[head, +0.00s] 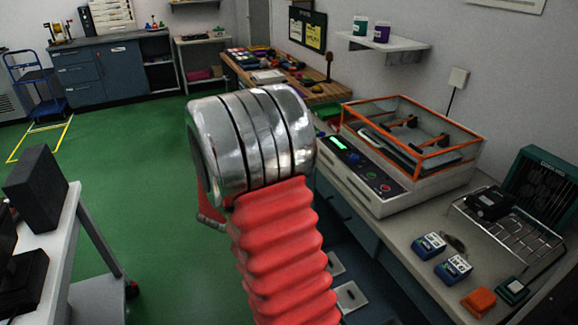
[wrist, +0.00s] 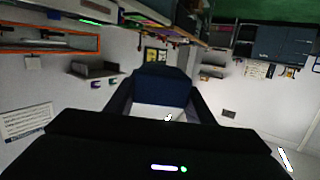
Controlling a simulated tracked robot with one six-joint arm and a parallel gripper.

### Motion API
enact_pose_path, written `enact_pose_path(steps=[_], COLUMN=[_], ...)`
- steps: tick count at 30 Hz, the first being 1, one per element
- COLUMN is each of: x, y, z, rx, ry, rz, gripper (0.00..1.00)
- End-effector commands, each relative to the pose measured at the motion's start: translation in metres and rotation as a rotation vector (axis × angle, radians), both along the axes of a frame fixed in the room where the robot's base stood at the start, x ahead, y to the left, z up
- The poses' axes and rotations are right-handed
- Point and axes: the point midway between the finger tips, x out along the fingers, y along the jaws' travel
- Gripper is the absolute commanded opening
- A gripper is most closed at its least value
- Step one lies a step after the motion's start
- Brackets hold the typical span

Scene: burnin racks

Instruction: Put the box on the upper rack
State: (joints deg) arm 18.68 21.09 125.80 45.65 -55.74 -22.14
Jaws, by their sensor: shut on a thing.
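In the wrist view my gripper (wrist: 162,108) shows as two dark fingers. They are shut on a dark blue box (wrist: 160,84), which sits between them. The box's far side and underside are hidden. In the head view my own arm fills the middle, and neither my gripper nor the held box can be made out. A wire rack (head: 520,236) stands on the right-hand bench, with a black box (head: 489,203) lying on it. Whether it has upper and lower levels is unclear.
Two blue boxes (head: 428,246) (head: 453,269), an orange block (head: 479,301) and a small dark green box (head: 513,291) lie on the bench near the rack. An orange-framed machine (head: 413,140) stands behind them. Green floor (head: 140,190) lies open at left.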

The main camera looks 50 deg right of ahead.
Motion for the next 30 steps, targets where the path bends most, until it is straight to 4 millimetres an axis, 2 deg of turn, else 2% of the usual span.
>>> enact_pose_path(steps=[1,9,18,21,25,30], x=[0.013,0.055,0.074,0.074,0.072,0.072], y=[0.024,0.139,0.273,0.308,0.336,0.344], z=[0.006,0.026,0.046,0.052,0.055,0.056], rx=[-0.001,-0.006,-0.014,-0.017,-0.020,-0.020], ry=[-0.003,-0.001,0.002,0.003,0.006,0.006], rz=[0.049,0.279,0.535,0.603,0.656,0.674], gripper=[0.22,0.21,0.21,0.21,0.21,0.21])
